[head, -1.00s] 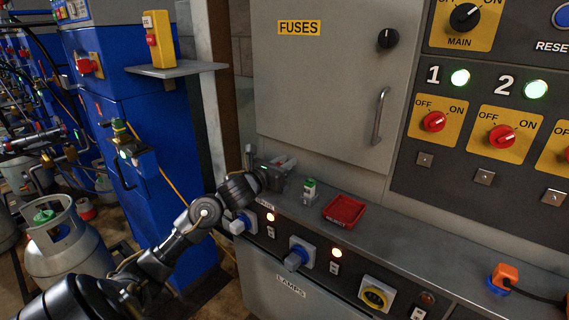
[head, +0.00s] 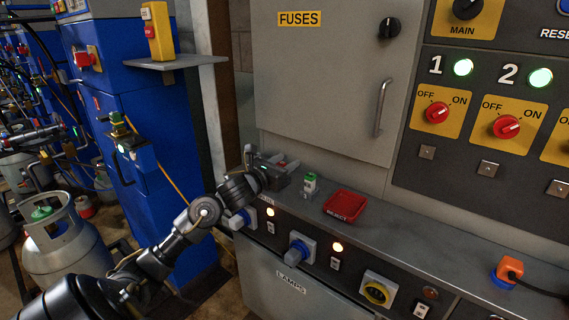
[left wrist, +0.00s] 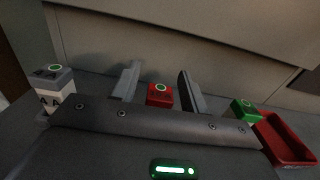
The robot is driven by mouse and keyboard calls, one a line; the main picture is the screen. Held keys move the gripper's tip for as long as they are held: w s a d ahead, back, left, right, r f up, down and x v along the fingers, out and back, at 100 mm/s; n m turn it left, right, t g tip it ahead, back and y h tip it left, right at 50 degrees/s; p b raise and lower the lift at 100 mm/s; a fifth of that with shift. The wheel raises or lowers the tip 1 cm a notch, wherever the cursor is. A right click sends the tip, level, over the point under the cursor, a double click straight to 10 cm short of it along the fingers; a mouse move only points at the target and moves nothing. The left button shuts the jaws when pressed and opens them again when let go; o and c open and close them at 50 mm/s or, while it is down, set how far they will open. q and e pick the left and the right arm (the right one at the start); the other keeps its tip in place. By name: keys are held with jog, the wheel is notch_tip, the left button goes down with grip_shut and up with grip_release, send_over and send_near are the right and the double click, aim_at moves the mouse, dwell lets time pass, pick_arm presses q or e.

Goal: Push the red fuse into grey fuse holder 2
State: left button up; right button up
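The red fuse (left wrist: 160,98) stands on the grey ledge between the two fingers of my left gripper (left wrist: 160,78) in the left wrist view, with a gap on each side. The gripper is open and holds nothing. In the head view my left gripper (head: 282,172) is low over the ledge, mostly hiding the red fuse (head: 282,164). No fuse holder with a 2 can be made out; the cabinet door (head: 330,90) marked FUSES is closed. My right gripper is not in view.
A green-topped fuse (head: 310,183) and a red tray (head: 345,205) stand to the right on the ledge (head: 400,230). A grey-topped fuse (left wrist: 52,80) stands at left in the left wrist view.

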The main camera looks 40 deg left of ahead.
pick_arm(q)
jog(key=s, duration=1.1)
jog(key=shift+d+b, duration=0.1)
jog(key=shift+b, duration=0.2)
jog(key=shift+w, duration=0.1)
dwell(0.7)
